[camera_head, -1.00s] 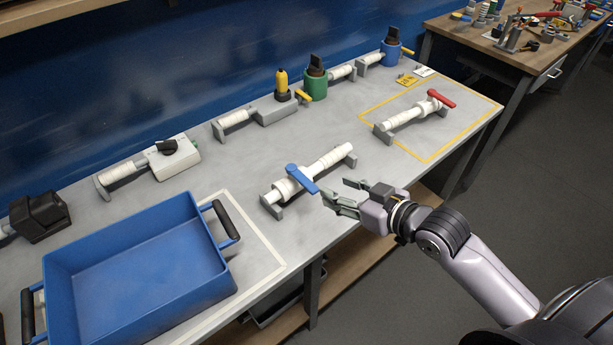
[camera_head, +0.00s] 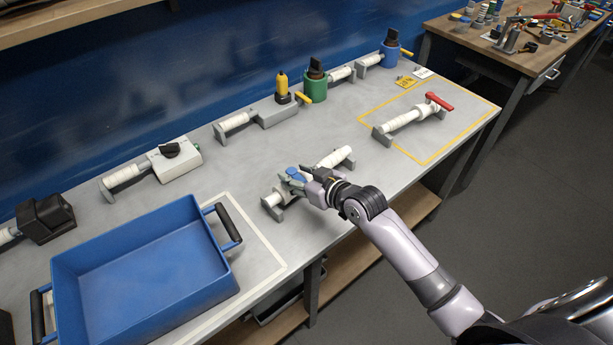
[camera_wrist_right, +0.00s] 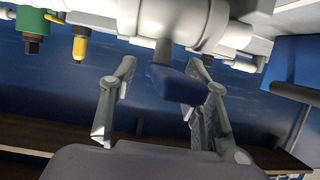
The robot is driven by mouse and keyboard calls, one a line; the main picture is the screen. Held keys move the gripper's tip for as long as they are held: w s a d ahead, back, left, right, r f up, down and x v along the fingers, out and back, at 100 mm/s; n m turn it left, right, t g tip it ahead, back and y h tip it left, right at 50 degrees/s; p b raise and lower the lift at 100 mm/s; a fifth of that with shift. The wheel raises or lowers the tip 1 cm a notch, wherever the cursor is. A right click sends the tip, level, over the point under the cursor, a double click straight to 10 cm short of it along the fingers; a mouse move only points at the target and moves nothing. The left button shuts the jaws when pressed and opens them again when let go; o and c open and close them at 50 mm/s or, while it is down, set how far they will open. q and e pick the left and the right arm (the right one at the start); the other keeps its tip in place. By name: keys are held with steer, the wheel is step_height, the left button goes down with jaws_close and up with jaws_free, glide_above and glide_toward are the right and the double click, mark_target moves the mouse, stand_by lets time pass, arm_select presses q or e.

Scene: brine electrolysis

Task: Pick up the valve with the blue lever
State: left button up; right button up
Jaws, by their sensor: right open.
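The valve (camera_head: 334,157) is a white pipe piece with a blue lever, resting on grey supports in the middle of the bench. My right gripper (camera_head: 290,179) is at its lever end and partly hides the valve body and lever in the head view. In the right wrist view the white valve body (camera_wrist_right: 185,20) fills the top, and the blue lever (camera_wrist_right: 180,84) reaches down between the two spread fingers, nearer the right one. The right gripper is open and holds nothing. My left gripper is not in view.
A blue tray (camera_head: 135,243) with black handles stands at the left front. A red-lever valve (camera_head: 402,121) sits in a yellow-outlined area at the right. Other fittings, including a green one (camera_head: 316,87), line the back. The bench between them is clear.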

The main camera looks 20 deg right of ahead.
steer(key=shift+x, duration=0.9)
steer(key=shift+d, duration=0.1)
jaws_close()
steer(key=shift+r, duration=0.1)
